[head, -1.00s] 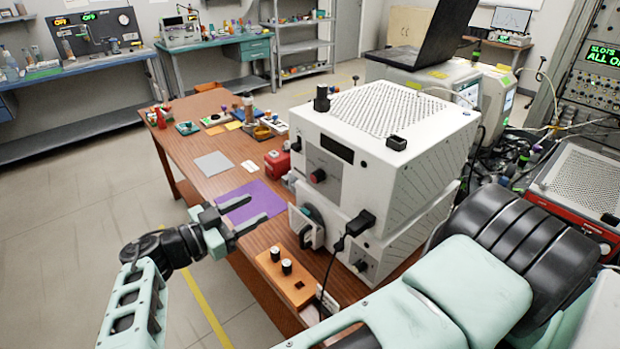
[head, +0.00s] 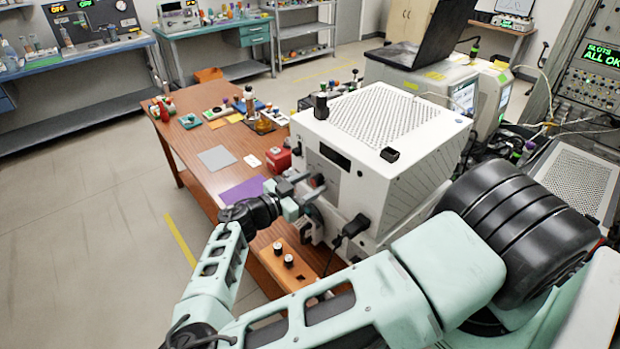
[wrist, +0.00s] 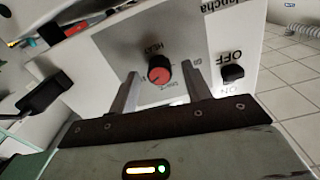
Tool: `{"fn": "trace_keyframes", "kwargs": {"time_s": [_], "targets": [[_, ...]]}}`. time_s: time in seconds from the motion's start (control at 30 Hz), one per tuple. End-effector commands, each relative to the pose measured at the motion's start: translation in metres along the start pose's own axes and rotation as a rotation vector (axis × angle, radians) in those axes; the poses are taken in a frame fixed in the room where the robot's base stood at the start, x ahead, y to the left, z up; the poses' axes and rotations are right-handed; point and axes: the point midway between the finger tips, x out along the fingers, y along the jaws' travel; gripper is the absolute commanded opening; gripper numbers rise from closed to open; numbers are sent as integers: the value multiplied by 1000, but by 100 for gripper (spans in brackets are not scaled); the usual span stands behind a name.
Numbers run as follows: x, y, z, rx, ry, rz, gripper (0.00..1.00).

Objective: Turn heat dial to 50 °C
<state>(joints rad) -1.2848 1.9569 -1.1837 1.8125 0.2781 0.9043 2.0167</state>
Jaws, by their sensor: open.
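The heat dial is a dark knob with a red face; in the wrist view the dial (wrist: 159,72) sits on the grey-white front panel, under upside-down lettering that seems to read HEAT. In the head view the dial (head: 318,180) is partly hidden by my gripper (head: 304,188). In the wrist view my gripper (wrist: 163,76) is open, one finger on each side of the dial, with gaps to both. I cannot tell how deep the fingers reach. The dial's pointer and exact setting are not legible.
The white device (head: 370,150) stands on the wooden table (head: 190,140). A dark OFF/ON switch (wrist: 232,73) is right of the dial in the wrist view. A black plug (head: 355,226) sticks out from the device. An orange block with knobs (head: 285,262) stands below my gripper.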

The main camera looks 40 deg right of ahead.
Motion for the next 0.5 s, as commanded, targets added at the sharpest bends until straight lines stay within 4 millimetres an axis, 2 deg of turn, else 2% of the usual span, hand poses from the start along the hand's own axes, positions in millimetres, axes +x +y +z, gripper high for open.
{"fn": "trace_keyframes", "kwargs": {"time_s": [0.33,0.37,0.5], "targets": [[4,0,1,0,0,0,49],[4,0,1,0,0,0,43],[4,0,1,-1,0,0,4]]}}
